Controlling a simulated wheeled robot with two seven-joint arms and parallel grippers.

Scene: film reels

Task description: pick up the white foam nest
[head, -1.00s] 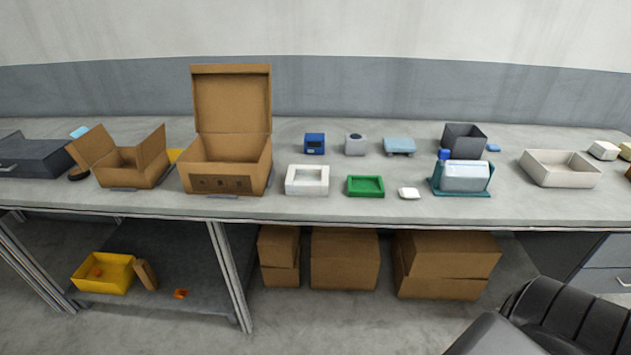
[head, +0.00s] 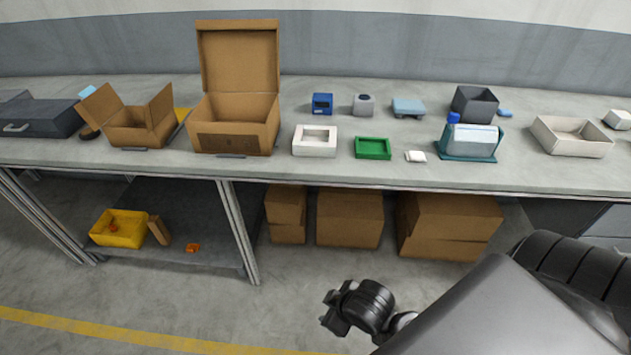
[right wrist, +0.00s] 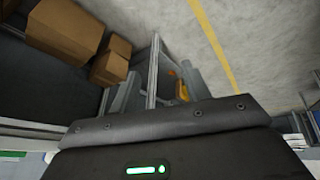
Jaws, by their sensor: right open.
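The white foam nest (head: 314,151) is a white rectangular block with a square recess, lying flat on the grey workbench near its front edge. It is between the large open cardboard box (head: 234,140) and the green tray (head: 373,155), apart from both. My right gripper (head: 329,309) is open, below and in front of the bench in the head view, well away from the nest. The nest is not clearly seen in the right wrist view, where my own dark wrist housing fills the lower part. My left gripper is not in view.
A small white block (head: 416,156) and a teal stand (head: 467,156) are right of the green tray. Blue and grey devices (head: 322,104) stand behind. Closed cardboard boxes (head: 349,218) are under the bench. The bench edge (head: 330,182) lies between my gripper and the nest.

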